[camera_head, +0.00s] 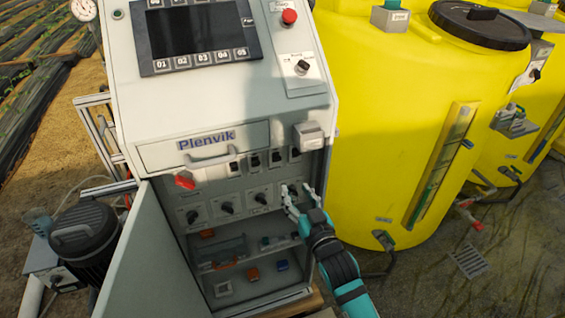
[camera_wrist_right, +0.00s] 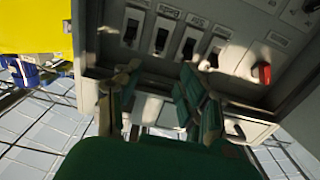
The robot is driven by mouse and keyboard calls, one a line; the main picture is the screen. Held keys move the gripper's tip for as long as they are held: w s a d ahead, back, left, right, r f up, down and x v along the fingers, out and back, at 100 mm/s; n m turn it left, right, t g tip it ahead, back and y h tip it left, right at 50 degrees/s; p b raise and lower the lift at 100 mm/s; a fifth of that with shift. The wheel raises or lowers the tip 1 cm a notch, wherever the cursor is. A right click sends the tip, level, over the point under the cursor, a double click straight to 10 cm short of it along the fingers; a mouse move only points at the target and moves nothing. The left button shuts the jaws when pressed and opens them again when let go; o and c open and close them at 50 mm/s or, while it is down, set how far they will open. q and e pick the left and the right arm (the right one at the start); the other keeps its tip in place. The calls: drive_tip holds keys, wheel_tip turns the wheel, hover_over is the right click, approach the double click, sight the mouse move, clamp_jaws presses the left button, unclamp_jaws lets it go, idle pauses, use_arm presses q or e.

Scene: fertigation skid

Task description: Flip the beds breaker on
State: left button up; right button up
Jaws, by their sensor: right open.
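A row of several dark breaker switches (camera_head: 265,160) sits in the upper part of the open grey cabinet. My right gripper (camera_head: 300,196) is open and empty, below the right end of the row and in front of the rotary knobs. In the right wrist view its fingers (camera_wrist_right: 158,85) are spread apart, with no visible contact on a switch. My left gripper is not in view.
The cabinet door (camera_head: 145,262) stands open at the left. A red handle (camera_head: 185,180) is left of the breakers, with rotary knobs (camera_head: 226,207) below. A grey box (camera_head: 308,135) juts out above the right end. A yellow tank (camera_head: 385,130) stands close on the right.

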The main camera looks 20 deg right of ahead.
sight(275, 157)
drive_tip(key=w+p, duration=0.1)
drive_tip(key=w, duration=1.1)
drive_tip(key=shift+w+a, duration=0.15)
clamp_jaws()
